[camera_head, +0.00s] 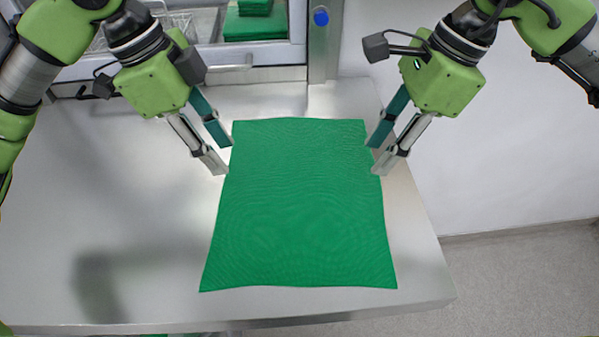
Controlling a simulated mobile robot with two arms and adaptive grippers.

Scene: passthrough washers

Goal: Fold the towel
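A green towel (300,210) lies flat and spread out on the metal table, its near edge close to the table's front edge. My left gripper (222,158) is at the towel's far left edge, with its two fingers apart and nothing seen between them. My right gripper (377,158) is at the towel's far right edge, also with its fingers apart and nothing seen between them. I cannot tell whether the fingertips touch the towel.
The metal table (110,220) is bare to the left of the towel, with only a narrow strip to the right. Behind it is a washer front with a window, where folded green towels (255,22) show. A white wall (500,160) stands to the right.

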